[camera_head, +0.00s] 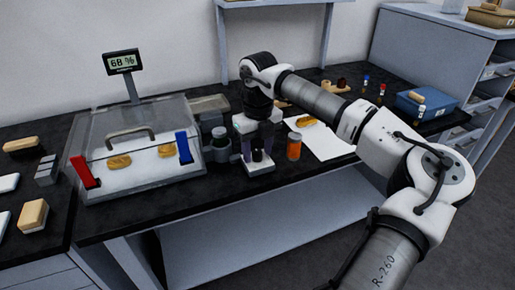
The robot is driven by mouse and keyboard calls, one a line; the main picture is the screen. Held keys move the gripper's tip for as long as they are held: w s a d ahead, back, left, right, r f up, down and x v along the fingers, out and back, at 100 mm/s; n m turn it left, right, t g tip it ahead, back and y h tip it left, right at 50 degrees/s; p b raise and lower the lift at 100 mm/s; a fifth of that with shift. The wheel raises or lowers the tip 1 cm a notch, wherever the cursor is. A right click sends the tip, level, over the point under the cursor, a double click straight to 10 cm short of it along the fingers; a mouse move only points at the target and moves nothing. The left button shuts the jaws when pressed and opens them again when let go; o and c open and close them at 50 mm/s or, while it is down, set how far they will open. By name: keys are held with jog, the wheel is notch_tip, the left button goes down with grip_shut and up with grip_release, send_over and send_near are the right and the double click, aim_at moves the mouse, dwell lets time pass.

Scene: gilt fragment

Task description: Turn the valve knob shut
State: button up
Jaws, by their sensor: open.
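My gripper (257,145) points down over the black bench, right of the glass-fronted cabinet. Its fingers look apart, one on each side of a small dark upright piece (257,156) above a white block (260,167). This dark piece may be the valve knob, but the view is too small to be sure. Whether the fingers touch it cannot be told. My wrist and hand hide its top, and its turn position does not show.
The clear cabinet (140,176), with red and blue handles, holds tan pieces; a display (122,63) above reads 68 %. Grey-lidded jars (220,143) stand close left of my gripper. A blue box (424,108) is farther right.

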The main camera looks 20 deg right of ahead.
aim_at(258, 152)
notch_tip(258, 152, up, 14)
jog(key=shift+b, duration=0.45)
jog(key=shift+f, duration=0.15)
